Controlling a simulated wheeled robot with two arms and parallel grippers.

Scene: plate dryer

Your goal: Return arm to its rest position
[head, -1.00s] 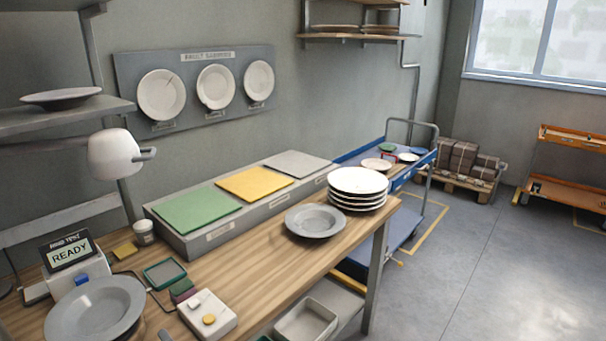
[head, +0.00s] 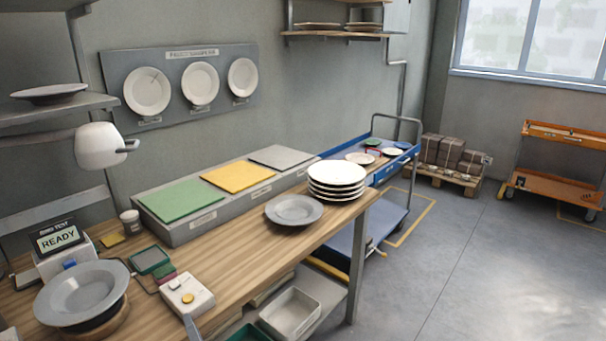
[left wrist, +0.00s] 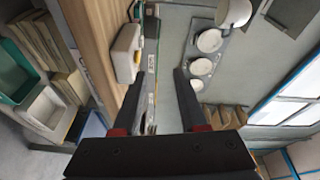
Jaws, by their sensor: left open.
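My left gripper (left wrist: 160,80) is open in the left wrist view, with its two dark fingers apart and nothing between them. Past its fingertips are the wooden table edge and the white box with a button (left wrist: 126,52), with a gap between the fingers and the box. In the head view a thin grey sliver shows at the bottom edge, in front of the white box (head: 187,294); I cannot tell if it is part of my left gripper. My right gripper is out of view.
The wooden table (head: 240,262) holds a single grey plate (head: 294,210), a stack of white plates (head: 336,178) and green, yellow and grey pads on a long box (head: 186,232). A READY display (head: 58,239) stands at left.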

